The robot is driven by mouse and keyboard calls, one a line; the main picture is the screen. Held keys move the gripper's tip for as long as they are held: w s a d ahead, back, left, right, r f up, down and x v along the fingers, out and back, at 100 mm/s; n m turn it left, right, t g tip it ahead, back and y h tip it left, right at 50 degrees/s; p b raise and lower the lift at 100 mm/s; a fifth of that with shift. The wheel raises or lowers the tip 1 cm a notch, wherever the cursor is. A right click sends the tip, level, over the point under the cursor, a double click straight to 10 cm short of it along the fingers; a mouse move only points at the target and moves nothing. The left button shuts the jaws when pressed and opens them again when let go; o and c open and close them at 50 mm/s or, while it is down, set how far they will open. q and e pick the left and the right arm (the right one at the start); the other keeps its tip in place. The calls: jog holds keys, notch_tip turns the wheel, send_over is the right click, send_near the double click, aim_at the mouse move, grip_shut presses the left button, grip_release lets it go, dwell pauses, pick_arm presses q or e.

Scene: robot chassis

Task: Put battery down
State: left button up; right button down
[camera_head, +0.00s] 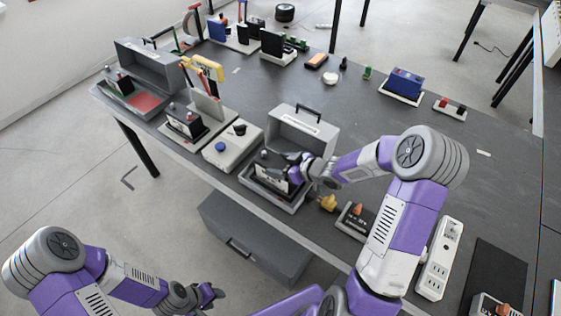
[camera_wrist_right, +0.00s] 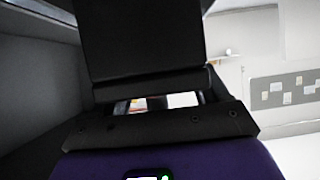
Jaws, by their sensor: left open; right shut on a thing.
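The battery (camera_head: 270,178) is a dark block with a pale label, partly hidden by my right gripper (camera_head: 292,162). It is at the open grey case (camera_head: 293,204), inside or just above its lower tray; I cannot tell whether it touches the bottom. My right gripper is shut on the battery. In the right wrist view a large dark block (camera_wrist_right: 140,40), which looks like the battery, fills the space in front of the gripper. My left gripper (camera_head: 212,293) is open and empty, low in front of the table, away from the case.
The case's raised lid (camera_head: 303,133) stands behind the battery. A white box (camera_head: 232,148) is close on the left, and a yellow part (camera_head: 327,203) on the right. A white power strip (camera_head: 439,260) lies further right. The table's middle (camera_head: 390,115) has free room.

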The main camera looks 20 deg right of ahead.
jog(key=shift+w+f, duration=0.2)
jog(key=shift+f, duration=0.3)
jog(key=shift+r, duration=0.1)
jog(key=shift+c, duration=2.4)
grip_release()
jog(key=shift+s+f, duration=0.2)
jog(key=shift+f, duration=0.2)
jog(key=o, duration=0.5)
jog(key=shift+r, duration=0.1)
jog(key=shift+c, duration=0.2)
